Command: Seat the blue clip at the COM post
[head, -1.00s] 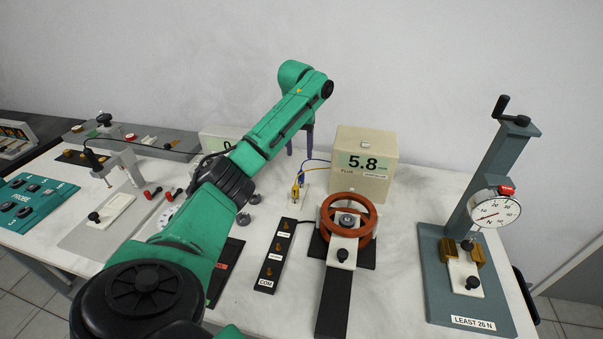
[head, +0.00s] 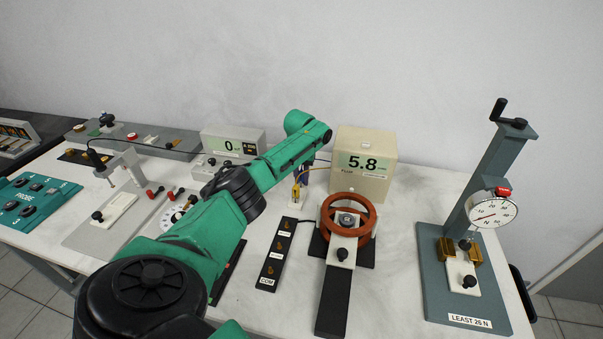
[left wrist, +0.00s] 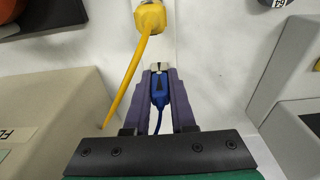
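The blue clip (left wrist: 159,88) shows in the left wrist view between the two purple fingers of my left gripper (left wrist: 160,72). The fingers flank it closely; whether they press on it I cannot tell. A blue lead runs back from it under the palm. In the head view my left gripper (head: 304,173) is low behind the yellow clip, beside the box reading 5.8, and its forearm hides part of it. The COM post (head: 269,270) is the brass post nearest the COM label on the black terminal strip (head: 263,287). No clip shows on it. My right gripper is out of view.
The yellow clip (head: 296,192) stands just in front, also in the left wrist view (left wrist: 150,18). The meter box (head: 362,190) is to the right. An orange handwheel (head: 325,222) stands right of the strip. A force gauge stand (head: 435,290) is far right.

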